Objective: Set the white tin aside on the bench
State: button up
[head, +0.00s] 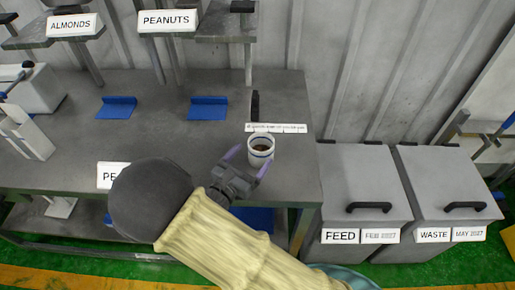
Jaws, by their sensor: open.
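The white tin (261,147) stands upright on the grey bench (160,140), near its right end. It is open at the top, with brown contents inside and a dark band near its rim. My gripper (245,160) is open, with its pale purple fingers on either side of the tin. I cannot tell whether the fingers touch it. My arm hides part of the bench's front edge.
Two blue pieces (117,107) and (208,108) lie on the bench. Shelves labelled ALMONDS (75,25) and PEANUTS (163,22) stand above. Grey bins FEED (352,185) and WASTE (440,180) stand right. A label strip (276,128) is behind the tin. The bench's middle is clear.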

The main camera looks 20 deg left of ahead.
jog(key=v, duration=0.5)
jog(key=shift+s, duration=0.25)
